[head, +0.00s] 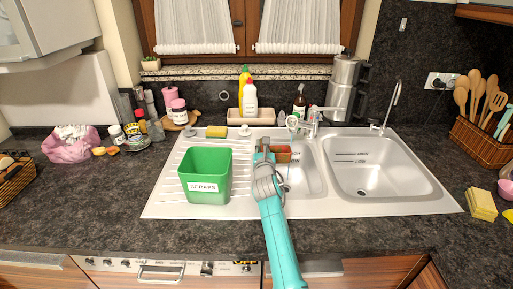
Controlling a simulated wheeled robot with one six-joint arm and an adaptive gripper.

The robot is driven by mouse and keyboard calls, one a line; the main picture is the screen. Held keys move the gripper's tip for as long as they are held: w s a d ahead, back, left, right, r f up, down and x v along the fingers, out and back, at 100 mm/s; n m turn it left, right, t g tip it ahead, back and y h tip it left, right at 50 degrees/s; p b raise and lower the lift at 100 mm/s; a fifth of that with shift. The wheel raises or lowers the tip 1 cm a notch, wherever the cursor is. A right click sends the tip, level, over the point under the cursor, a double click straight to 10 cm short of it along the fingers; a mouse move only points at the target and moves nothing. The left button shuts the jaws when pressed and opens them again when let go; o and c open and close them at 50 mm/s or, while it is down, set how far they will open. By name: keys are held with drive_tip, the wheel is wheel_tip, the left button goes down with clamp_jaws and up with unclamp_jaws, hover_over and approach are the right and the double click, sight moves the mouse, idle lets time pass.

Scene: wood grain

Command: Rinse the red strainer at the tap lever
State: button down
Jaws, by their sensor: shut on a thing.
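The red strainer (284,154) is a small reddish piece at the upper left of the left sink basin, just right of my gripper. My gripper (264,152) reaches in from the front and is shut on the red strainer; my gripper hides part of it. The tap (313,122) with its lever stands behind the basins on the sink's back rim, up and to the right of my gripper. I cannot tell whether water runs.
A green bin marked SCRAPS (205,172) stands on the drainboard close left of my gripper. A yellow sponge (216,132) lies behind it. A bottle caddy (251,117) stands at the back. The right basin (378,180) is empty.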

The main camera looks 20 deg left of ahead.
sight(278, 154)
drive_tip(key=w+d+f, duration=0.1)
drive_tip(key=w+d, duration=0.3)
drive_tip(key=w, duration=0.2)
drive_tip(key=shift+w+d+f, duration=0.15)
drive_tip(key=shift+d+f, duration=0.15)
drive_tip(key=shift+d, duration=0.1)
idle(0.7)
drive_tip(key=shift+d, duration=0.55)
drive_tip(key=shift+s+d, duration=0.15)
drive_tip(key=shift+s, duration=1.85)
drive_tip(key=shift+s+d, duration=0.1)
drive_tip(key=shift+s, duration=1.85)
drive_tip(key=shift+s, duration=0.1)
drive_tip(key=s+r, duration=0.4)
drive_tip(key=shift+s+d, duration=0.15)
drive_tip(key=shift+s, duration=0.25)
